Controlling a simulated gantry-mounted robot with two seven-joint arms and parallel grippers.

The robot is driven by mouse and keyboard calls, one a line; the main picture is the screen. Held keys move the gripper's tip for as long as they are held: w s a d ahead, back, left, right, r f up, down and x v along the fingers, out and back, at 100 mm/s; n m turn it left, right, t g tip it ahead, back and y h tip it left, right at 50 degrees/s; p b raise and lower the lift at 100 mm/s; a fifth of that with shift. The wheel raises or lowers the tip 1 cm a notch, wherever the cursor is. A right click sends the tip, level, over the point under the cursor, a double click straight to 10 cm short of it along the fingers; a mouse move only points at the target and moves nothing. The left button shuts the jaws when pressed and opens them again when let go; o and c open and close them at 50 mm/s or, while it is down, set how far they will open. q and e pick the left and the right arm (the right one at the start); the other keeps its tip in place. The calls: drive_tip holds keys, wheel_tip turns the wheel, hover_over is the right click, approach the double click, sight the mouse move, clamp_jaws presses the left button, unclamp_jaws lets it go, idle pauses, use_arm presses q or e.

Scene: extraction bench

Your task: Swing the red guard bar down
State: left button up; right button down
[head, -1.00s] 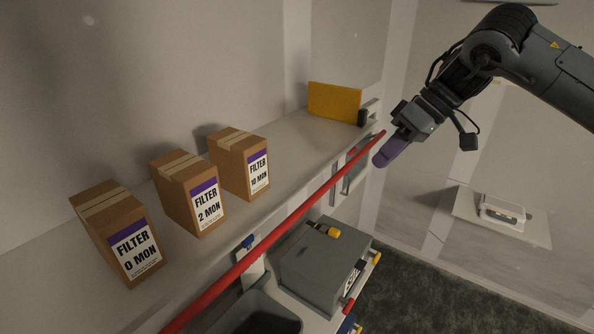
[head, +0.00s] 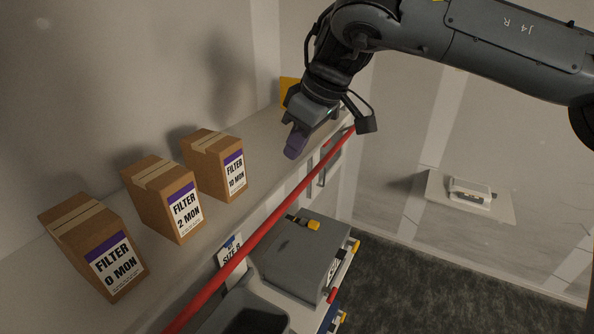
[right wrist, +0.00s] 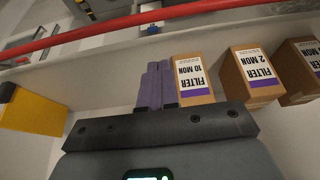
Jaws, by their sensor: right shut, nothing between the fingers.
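The red guard bar (head: 262,231) runs along the front of the shelf, from the bottom left to the shelf's far right end. It also crosses the top of the right wrist view (right wrist: 120,24). My right gripper (head: 294,150) is shut and empty, with purple fingers. It is above the shelf, on the wall side of the bar near its far end, and appears apart from it. In the right wrist view the shut fingers (right wrist: 154,88) show beside the nearest filter box. My left gripper is not in view.
Filter boxes labelled 0 MON (head: 95,245), 2 MON (head: 165,200) and 10 MON (head: 216,165) stand on the shelf (head: 262,150). A yellow block (right wrist: 34,110) is at its far end. Below the bar are a grey box (head: 300,258) and a dark bin (head: 245,312).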

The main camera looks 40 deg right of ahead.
drive_tip(key=p, duration=0.2)
hover_over(297, 189)
drive_tip(key=f, duration=0.4)
drive_tip(key=shift+w+a+f, duration=0.15)
drive_tip(key=shift+w+f, duration=0.05)
drive_tip(key=shift+f, duration=0.15)
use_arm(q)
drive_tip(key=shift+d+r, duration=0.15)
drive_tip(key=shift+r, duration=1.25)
use_arm(e)
drive_tip(key=shift+s+f, duration=0.25)
drive_tip(key=shift+f, duration=0.7)
